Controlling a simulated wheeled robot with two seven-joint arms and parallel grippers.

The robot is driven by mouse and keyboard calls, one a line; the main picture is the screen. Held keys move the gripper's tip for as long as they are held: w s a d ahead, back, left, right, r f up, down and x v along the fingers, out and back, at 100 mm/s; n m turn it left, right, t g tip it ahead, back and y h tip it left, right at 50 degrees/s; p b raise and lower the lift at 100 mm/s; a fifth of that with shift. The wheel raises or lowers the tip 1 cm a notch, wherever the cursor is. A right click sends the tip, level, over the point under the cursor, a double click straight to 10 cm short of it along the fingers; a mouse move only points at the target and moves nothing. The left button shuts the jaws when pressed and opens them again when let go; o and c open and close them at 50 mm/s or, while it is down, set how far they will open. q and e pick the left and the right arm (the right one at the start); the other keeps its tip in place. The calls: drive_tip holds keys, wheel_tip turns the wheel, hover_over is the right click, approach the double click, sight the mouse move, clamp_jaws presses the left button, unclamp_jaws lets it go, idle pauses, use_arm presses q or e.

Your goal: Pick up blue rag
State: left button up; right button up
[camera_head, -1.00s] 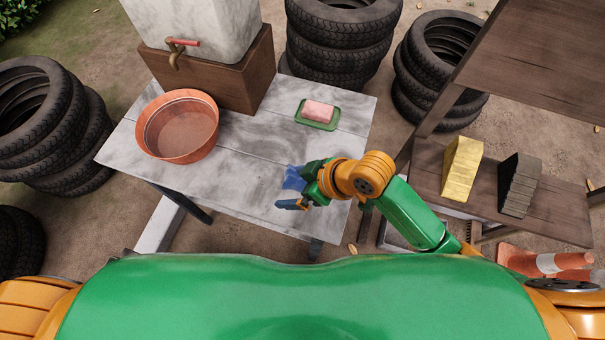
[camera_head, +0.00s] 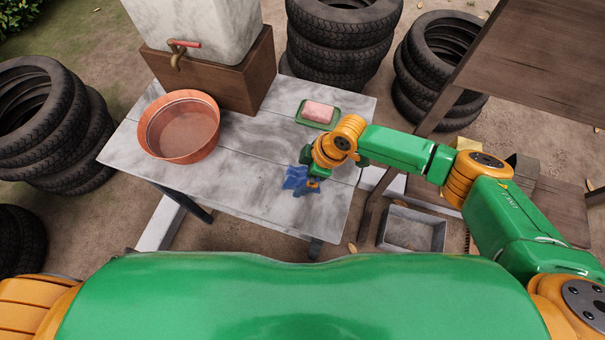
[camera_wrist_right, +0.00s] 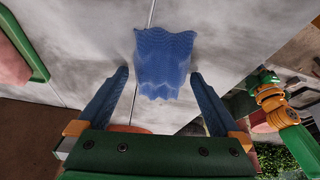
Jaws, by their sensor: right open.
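The blue rag (camera_head: 297,179) lies crumpled on the grey table (camera_head: 225,190) near its right front side. In the right wrist view the rag (camera_wrist_right: 163,62) lies ahead of and between the two fingers. My right gripper (camera_head: 308,183) is at the rag in the head view and partly hides it. In the right wrist view my right gripper (camera_wrist_right: 160,95) is open, with its fingers on either side of the rag's near end and nothing clamped. My left gripper is not in view.
An orange basin (camera_head: 180,127) stands at the table's left. A pink soap on a green dish (camera_head: 318,114) lies behind my right gripper. A tank with a tap (camera_head: 178,55) is at the back. A grey tray (camera_head: 412,229) is below right.

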drive_tip(key=shift+f, duration=0.15)
drive_tip(key=c, duration=1.2)
